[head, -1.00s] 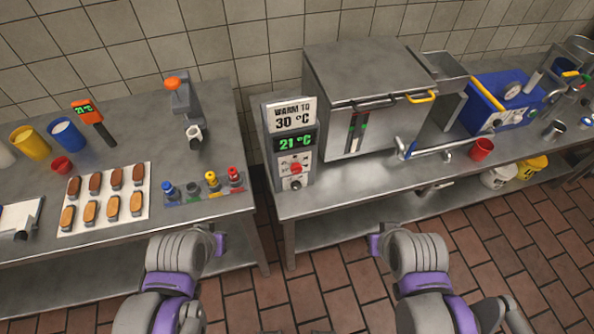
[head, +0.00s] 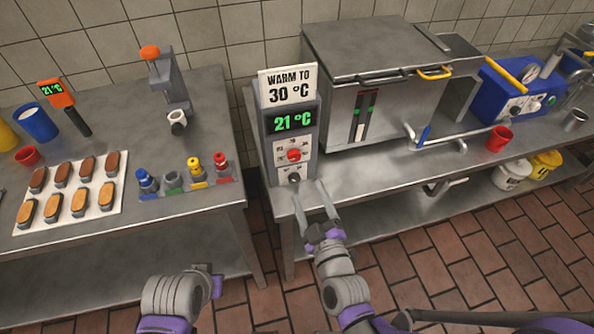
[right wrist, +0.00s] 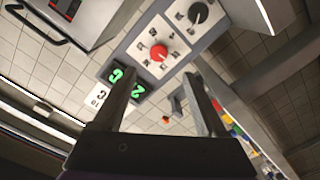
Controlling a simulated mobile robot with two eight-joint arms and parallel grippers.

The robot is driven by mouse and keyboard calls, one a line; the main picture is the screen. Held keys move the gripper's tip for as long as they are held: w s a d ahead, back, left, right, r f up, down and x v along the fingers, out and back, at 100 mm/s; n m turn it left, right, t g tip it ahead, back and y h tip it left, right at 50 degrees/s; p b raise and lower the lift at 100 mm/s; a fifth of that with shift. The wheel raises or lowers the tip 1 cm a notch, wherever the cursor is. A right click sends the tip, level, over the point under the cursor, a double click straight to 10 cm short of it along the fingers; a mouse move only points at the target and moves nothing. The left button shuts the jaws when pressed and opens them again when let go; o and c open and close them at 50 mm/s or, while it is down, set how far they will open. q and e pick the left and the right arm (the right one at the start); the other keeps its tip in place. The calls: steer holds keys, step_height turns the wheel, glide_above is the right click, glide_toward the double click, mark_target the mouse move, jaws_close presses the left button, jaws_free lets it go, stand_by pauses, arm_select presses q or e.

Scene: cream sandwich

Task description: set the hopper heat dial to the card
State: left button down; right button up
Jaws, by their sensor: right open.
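The control box (head: 268,150) stands at the left end of the right bench. Its card (head: 289,88) reads "WARM TO 30 °C" and its green display (head: 292,122) reads 21 °C. Below are a red dial (head: 294,155) and a black dial (head: 294,178); both also show in the right wrist view, red (right wrist: 158,52) and black (right wrist: 198,12). Their exact settings are too small to read. My right gripper (head: 309,188) is open and empty, apart from and just in front of the box. My left gripper (head: 214,278) is low in front of the benches; its jaws are unclear.
The steel hopper (head: 345,90) stands right of the box. A gap separates the benches.

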mark_target(295, 159)
steer(key=x, duration=1)
steer(key=shift+w+a+r, duration=0.1)
steer(key=shift+w+r, duration=0.05)
steer(key=shift+w, duration=0.2)
jaws_close()
